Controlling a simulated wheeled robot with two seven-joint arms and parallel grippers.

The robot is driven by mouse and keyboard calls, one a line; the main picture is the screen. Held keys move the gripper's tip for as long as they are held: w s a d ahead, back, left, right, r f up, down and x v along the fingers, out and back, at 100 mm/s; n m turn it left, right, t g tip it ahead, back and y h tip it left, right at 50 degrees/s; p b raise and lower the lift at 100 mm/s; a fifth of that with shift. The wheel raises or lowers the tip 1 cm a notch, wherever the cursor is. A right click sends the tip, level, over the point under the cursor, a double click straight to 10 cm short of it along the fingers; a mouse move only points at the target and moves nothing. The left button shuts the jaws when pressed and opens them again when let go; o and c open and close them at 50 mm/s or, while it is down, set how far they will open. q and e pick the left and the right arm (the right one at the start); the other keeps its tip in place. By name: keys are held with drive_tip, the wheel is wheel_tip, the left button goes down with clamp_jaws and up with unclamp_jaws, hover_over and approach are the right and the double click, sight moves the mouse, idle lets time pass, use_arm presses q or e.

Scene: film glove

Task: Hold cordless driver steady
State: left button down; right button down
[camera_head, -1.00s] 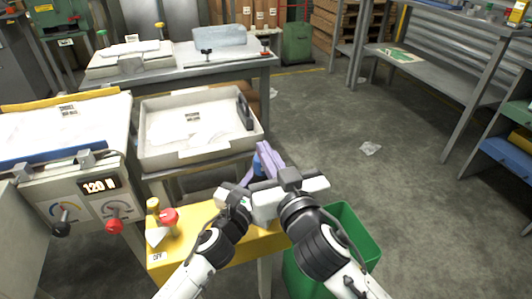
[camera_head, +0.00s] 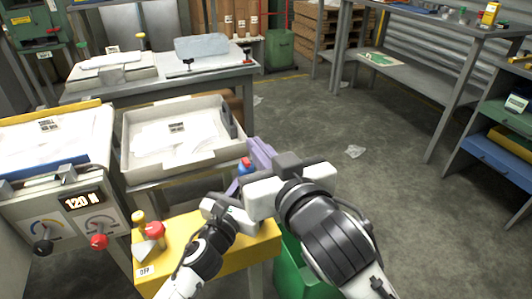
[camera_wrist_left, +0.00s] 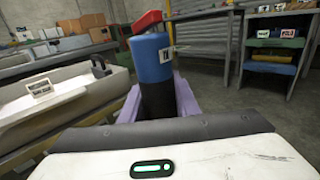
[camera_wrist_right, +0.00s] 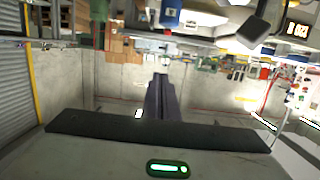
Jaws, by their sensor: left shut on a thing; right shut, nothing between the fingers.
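The cordless driver (camera_wrist_left: 152,65), as I take it, shows as a blue upper part with a pale label, a red top and a dark body below. It stands between the purple fingers of my left gripper (camera_wrist_left: 158,92), which is shut on it. In the head view only a little of the blue and red driver (camera_head: 245,166) shows, the rest being hidden behind my grippers. My right gripper (camera_wrist_right: 159,85) is shut and empty, its fingers together in the right wrist view. In the head view its white body (camera_head: 290,187) is beside and partly in front of the left gripper.
A yellow-topped stand (camera_head: 250,250) with knobs is below my grippers. A green bin (camera_head: 290,272) stands beside it, partly hidden. Open floor (camera_head: 400,185) lies to the right.

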drive_tip(key=shift+r+v, duration=0.25)
drive_tip(key=shift+v, duration=0.75)
drive_tip(key=shift+r+v, duration=0.25)
drive_tip(key=shift+v, duration=0.8)
drive_tip(key=shift+w+a, duration=0.1)
use_arm(q)
drive_tip(key=c, duration=1.3)
unclamp_jaws()
